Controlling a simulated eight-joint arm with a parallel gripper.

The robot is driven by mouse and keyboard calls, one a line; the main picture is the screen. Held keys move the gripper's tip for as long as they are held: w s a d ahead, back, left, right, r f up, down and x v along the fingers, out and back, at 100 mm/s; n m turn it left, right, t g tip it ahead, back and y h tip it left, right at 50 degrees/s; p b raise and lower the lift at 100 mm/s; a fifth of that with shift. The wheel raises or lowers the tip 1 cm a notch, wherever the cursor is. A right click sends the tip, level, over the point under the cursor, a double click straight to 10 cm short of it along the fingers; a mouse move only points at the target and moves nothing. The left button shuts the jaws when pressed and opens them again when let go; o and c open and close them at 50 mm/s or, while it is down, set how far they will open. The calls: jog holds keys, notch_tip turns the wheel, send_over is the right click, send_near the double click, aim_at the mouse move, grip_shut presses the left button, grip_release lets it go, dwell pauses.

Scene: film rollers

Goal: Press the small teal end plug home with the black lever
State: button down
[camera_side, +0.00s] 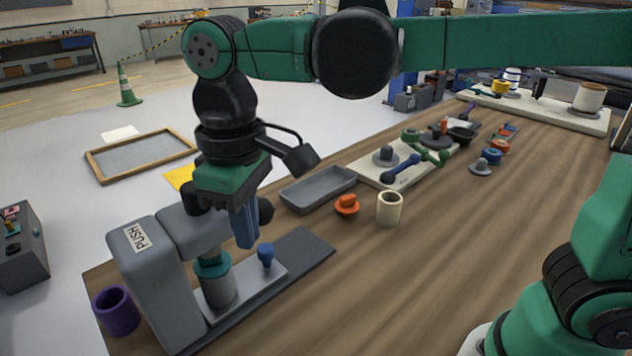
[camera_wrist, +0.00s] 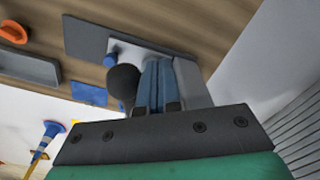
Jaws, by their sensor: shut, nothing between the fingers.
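The grey press marked PUSH (camera_side: 150,265) stands at the table's near left corner. The teal end plug (camera_side: 212,265) sits at the top of a grey roller (camera_side: 221,290) under the press arm; how deep it sits I cannot tell. The black lever's round knob (camera_side: 265,210) shows just right of my fingers, and in the wrist view the knob (camera_wrist: 123,82) is left of them. The rest of the lever is mostly hidden. My gripper (camera_side: 246,244) is shut and empty, its blue fingers (camera_wrist: 158,66) pointing down beside the knob, above the press base.
A blue peg (camera_side: 265,255) stands on the press base just right of the fingers. A purple cup (camera_side: 116,310) is left of the press. A grey tray (camera_side: 318,188), an orange plug (camera_side: 347,204) and a cream cup (camera_side: 389,208) lie behind.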

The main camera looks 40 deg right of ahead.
jog(key=shift+d, duration=0.1)
jog(key=shift+w+d, duration=0.2)
jog(key=shift+d, duration=0.55)
notch_tip(320, 180, up, 7)
jog(key=s+a, duration=0.1)
jog(key=shift+a, duration=0.25)
dwell(0.6)
jog(key=shift+d, duration=0.1)
jog(key=d+f+m+t, duration=0.3)
jog(key=d+f, duration=0.3)
jog(key=d, duration=0.2)
jog(key=s+d+f+m+t, duration=0.1)
jog(key=d+f+m+t, duration=0.2)
jog(key=d, duration=0.5)
notch_tip(320, 180, down, 3)
jog(key=shift+s+d+r+t, duration=0.15)
jog(key=shift+d+t, duration=0.15)
jog(key=shift+t, duration=0.3)
